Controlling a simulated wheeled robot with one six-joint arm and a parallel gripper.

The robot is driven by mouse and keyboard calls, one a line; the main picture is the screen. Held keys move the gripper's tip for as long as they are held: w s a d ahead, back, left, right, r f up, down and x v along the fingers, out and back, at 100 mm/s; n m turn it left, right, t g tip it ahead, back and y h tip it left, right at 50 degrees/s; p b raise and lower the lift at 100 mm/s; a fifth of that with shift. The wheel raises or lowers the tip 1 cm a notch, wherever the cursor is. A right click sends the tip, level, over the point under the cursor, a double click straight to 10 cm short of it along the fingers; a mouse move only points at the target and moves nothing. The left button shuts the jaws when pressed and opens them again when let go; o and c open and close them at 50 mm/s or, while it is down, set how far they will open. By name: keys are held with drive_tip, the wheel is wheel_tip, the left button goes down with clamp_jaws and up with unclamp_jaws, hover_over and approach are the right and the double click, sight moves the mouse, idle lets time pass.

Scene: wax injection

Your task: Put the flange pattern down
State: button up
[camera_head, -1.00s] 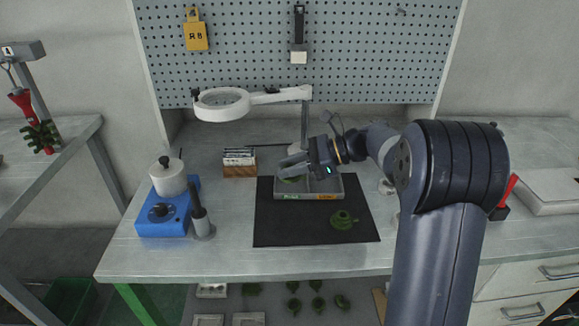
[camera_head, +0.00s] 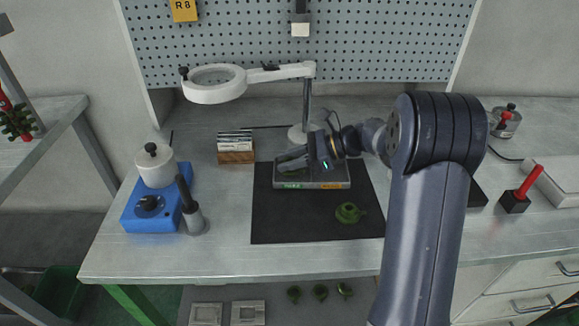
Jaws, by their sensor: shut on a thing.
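My gripper (camera_head: 290,162) is over the left part of a shallow grey two-label tray (camera_head: 338,184) on the black mat. It is shut on a green wax piece, the flange pattern, of which only a little shows at the fingers. The fingers and the tray wall hide most of it, so I cannot tell whether it touches the tray floor. Another green wax piece (camera_head: 348,213), round with a short stub, lies on the mat in front of the tray, apart from my gripper.
The black mat (camera_head: 285,222) has bare room in front of the tray. A wooden card block (camera_head: 236,157) and a ring lamp (camera_head: 213,92) are behind. A red-handled tool (camera_head: 527,182) stands right.

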drive_tip(key=shift+f, duration=0.8)
drive_tip(key=o, duration=0.9)
drive_tip(key=shift+f, duration=0.15)
drive_tip(key=shift+o, duration=0.2)
drive_tip(key=shift+d+r, duration=0.2)
drive_tip(key=shift+r, duration=0.1)
drive_tip(key=p+v, duration=0.1)
drive_tip(key=v, duration=1)
drive_tip(key=shift+d+r+p, duration=0.1)
drive_tip(key=shift+d+p, duration=0.15)
drive_tip(key=shift+p, duration=0.05)
